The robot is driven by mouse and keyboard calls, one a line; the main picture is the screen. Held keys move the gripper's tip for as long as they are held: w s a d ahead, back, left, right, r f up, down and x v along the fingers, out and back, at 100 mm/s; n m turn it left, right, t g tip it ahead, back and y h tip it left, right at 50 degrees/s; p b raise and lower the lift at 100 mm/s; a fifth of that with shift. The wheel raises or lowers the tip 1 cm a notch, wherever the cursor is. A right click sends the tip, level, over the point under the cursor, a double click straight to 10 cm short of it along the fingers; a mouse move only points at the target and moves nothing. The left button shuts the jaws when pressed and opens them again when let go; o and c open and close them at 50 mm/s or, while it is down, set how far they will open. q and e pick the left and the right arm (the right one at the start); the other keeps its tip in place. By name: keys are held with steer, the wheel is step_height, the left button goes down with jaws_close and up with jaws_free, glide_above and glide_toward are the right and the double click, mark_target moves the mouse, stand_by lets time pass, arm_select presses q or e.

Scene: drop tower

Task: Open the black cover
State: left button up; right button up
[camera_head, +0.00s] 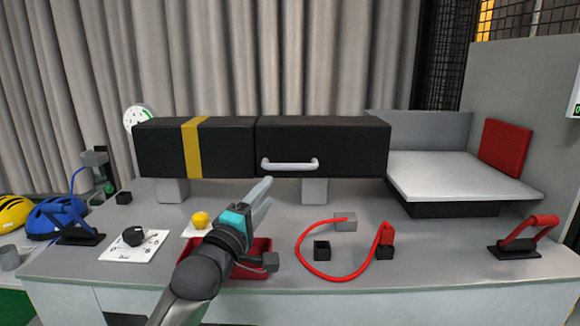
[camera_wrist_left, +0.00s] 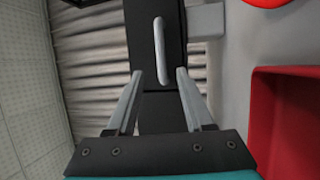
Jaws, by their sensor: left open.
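The black cover (camera_head: 340,140) is the right part of a long black box raised on grey supports, and it looks shut. A light grey bar handle (camera_head: 290,164) is on the lower left of its front. My left gripper (camera_head: 264,193) is open and empty, below and left of the handle, apart from it. In the left wrist view the handle (camera_wrist_left: 159,50) lies ahead between the open fingers (camera_wrist_left: 160,73), with the black cover (camera_wrist_left: 140,30) behind it. My right gripper is in neither view.
A red tray (camera_head: 258,270) lies under my left arm. A yellow knob (camera_head: 200,220), a black dial (camera_head: 134,236) and a looped red cable (camera_head: 300,250) are on the grey table. A raised white platform (camera_head: 455,175) stands at right. The table just below the cover is mostly clear.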

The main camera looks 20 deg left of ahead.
mark_target(288, 169)
arm_select(q)
steer(key=x, duration=1)
steer(key=shift+w, duration=0.35)
steer(key=shift+x, duration=0.85)
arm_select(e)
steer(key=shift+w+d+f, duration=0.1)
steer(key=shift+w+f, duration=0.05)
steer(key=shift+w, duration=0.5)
arm_select(q)
jaws_close()
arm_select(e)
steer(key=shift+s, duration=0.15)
